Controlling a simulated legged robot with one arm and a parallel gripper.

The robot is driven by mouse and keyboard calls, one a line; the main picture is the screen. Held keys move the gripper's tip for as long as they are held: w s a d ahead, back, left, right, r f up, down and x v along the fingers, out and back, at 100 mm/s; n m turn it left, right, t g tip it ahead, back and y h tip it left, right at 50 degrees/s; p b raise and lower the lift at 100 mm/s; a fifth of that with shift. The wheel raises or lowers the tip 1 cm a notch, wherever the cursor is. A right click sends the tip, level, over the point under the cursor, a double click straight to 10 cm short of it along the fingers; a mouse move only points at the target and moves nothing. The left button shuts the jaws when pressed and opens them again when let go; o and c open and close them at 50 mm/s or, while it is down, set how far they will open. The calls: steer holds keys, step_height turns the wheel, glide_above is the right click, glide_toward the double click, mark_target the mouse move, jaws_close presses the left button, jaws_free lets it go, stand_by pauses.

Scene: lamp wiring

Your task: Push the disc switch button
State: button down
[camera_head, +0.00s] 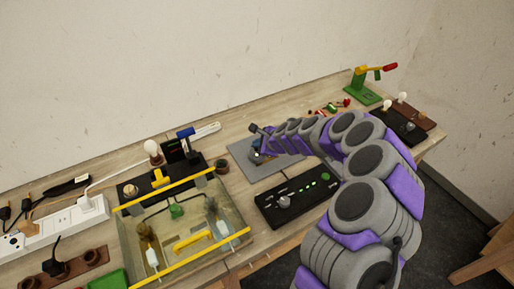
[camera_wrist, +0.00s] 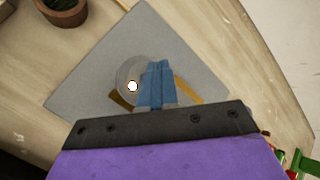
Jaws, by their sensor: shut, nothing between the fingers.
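A round, see-through grey disc (camera_wrist: 128,75) lies on a grey square mat (camera_wrist: 180,50) in the wrist view, with a small bright white spot (camera_wrist: 132,86) near its middle. My gripper (camera_wrist: 158,66) has its blue fingers together with nothing between them. The fingertips are just right of the white spot and overlap the disc's right side in the picture. I cannot tell whether they touch it.
A glass tank (camera_head: 180,225) with yellow bars is at front left. A green stand (camera_head: 366,92) is at back right.

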steer(key=shift+r, duration=0.1)
steer(key=shift+r+p, duration=0.35)
steer(key=shift+p, duration=0.1)
step_height(320, 180, up, 6)
steer(key=p, duration=0.5)
stand_by(0.3)
